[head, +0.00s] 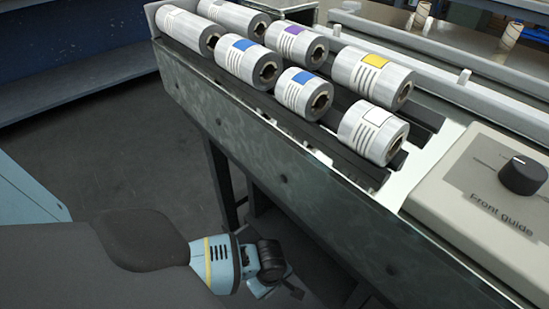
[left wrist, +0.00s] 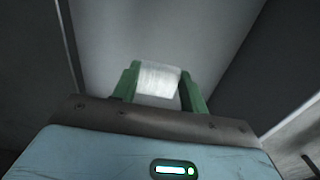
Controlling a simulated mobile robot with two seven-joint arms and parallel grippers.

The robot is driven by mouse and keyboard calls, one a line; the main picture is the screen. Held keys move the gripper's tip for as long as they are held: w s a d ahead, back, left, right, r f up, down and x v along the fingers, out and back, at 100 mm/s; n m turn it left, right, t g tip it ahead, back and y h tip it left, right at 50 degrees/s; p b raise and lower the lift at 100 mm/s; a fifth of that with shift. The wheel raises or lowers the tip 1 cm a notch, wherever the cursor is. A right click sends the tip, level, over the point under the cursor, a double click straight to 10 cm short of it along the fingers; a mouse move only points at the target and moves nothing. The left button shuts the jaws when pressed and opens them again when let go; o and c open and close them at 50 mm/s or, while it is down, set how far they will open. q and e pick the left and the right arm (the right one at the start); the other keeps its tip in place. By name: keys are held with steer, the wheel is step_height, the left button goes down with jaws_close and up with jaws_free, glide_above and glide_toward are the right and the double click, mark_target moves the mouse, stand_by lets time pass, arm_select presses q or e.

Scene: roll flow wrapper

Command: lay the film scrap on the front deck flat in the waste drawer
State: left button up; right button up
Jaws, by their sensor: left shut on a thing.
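My left gripper (left wrist: 159,80) has green fingers on both sides of a small white, slightly translucent piece, the film scrap (left wrist: 158,82), and is shut on it. Behind the scrap in the left wrist view is a plain grey surface between dark side edges; I cannot tell whether it is the waste drawer. In the head view my left arm's wrist reaches low beside the machine's front, and the gripper is small and dark there. The scrap cannot be made out in the head view. My right gripper is in neither view.
Several film rolls (head: 372,133) with coloured labels lie in the machine's rack. A beige front guide box (head: 480,185) with a black knob stands to the right. The machine's grey side panel (head: 280,165) runs above my left arm. Dark open floor (head: 140,150) lies to the left.

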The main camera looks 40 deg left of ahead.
mark_target(271, 302)
arm_select(q)
steer(key=shift+w+a+f, duration=0.1)
steer(key=shift+w+f, duration=0.05)
steer(key=shift+f, duration=0.3)
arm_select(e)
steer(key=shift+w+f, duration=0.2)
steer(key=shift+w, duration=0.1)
